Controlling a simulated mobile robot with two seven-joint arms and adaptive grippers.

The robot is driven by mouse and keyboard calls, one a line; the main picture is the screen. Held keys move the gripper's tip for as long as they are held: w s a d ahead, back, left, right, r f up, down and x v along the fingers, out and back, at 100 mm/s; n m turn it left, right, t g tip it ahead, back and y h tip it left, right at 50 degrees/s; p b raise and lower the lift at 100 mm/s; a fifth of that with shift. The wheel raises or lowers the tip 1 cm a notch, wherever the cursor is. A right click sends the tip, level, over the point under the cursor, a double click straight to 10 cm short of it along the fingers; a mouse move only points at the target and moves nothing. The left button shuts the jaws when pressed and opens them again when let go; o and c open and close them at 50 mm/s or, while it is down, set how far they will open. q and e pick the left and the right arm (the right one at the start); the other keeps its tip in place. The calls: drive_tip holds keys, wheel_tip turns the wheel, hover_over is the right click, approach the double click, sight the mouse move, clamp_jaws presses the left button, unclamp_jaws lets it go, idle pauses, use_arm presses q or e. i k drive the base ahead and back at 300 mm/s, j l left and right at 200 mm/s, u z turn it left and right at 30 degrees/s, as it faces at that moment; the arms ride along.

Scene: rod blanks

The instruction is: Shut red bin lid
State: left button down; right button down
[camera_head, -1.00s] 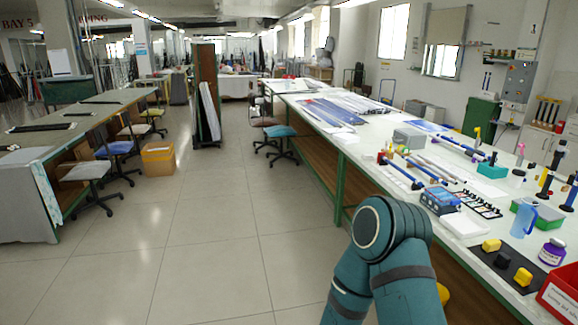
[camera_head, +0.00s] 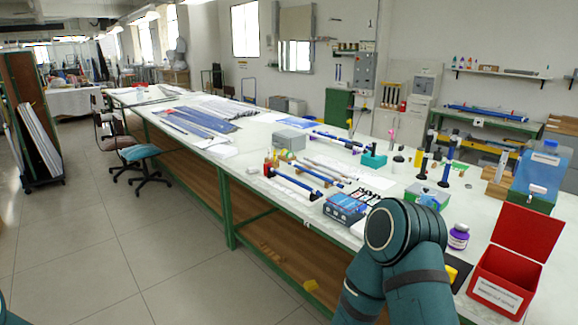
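The red bin (camera_head: 497,284) stands at the right end of the long white worktable, with a white label on its front. Its red lid (camera_head: 527,232) is open, tilted up and back at the bin's rear right. The inside of the bin looks dark. My teal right arm rises at the bottom centre-right, to the left of the bin, and hides part of the table. Neither gripper is in view. A small bit of my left arm shows at the lower left edge.
The white worktable (camera_head: 257,143) holds rods, a blue-and-black device (camera_head: 344,209), a purple-labelled jar (camera_head: 458,237) left of the bin, and a large blue container (camera_head: 541,172) behind it. The floor (camera_head: 110,235) there is clear.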

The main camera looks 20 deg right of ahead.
sight(532, 235)
drive_tip(key=i+l+z, duration=0.1)
drive_tip(key=i+z, duration=0.5)
drive_tip(key=z, duration=0.25)
drive_tip(key=i+z, duration=0.4)
drive_tip(key=k, duration=0.1)
